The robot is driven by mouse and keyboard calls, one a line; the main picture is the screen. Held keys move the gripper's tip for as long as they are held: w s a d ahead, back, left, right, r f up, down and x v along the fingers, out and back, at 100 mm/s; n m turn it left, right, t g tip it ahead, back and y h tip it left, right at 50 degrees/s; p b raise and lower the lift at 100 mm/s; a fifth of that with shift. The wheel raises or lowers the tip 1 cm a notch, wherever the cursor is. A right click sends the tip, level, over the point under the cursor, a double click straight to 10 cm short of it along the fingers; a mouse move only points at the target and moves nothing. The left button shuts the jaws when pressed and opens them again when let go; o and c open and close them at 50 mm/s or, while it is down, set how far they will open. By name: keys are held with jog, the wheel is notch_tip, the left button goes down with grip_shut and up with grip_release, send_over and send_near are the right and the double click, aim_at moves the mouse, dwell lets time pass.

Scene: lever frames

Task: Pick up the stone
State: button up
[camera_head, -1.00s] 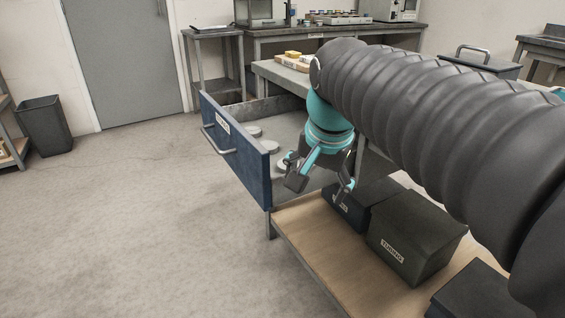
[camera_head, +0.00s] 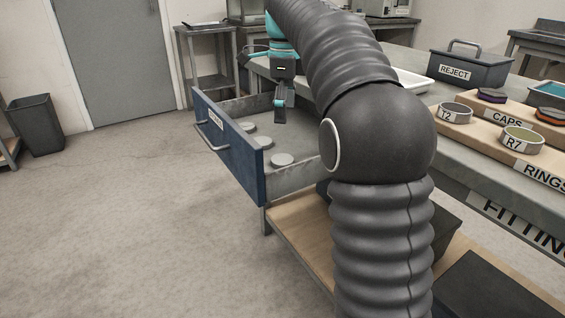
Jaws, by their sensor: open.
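My gripper (camera_head: 284,109) points down over the rear part of the drawer, to the right of the back disc and apart from all three. It is seen nearly edge-on, open, with nothing visible in it. My arm hides the right part of the drawer.
The bench on the right carries a REJECT box (camera_head: 470,68), a CAPS board (camera_head: 510,119), ring T2 (camera_head: 455,113) and ring R7 (camera_head: 522,140). A wooden shelf (camera_head: 301,232) lies below. Open floor is at left, with a bin (camera_head: 37,126).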

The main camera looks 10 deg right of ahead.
jog(key=b, duration=0.2)
send_over(283, 159)
jog(key=f, duration=0.7)
jog(key=shift+d, duration=0.2)
jog(key=shift+a+f+b, duration=0.15)
jog(key=shift+f+b, duration=0.1)
jog(key=shift+f, duration=1.1)
jog(key=shift+a+f+b, duration=0.1)
jog(key=shift+f+b, duration=0.1)
jog(key=shift+f, duration=1.1)
jog(key=shift+c, duration=0.2)
jog(key=c, duration=1.2)
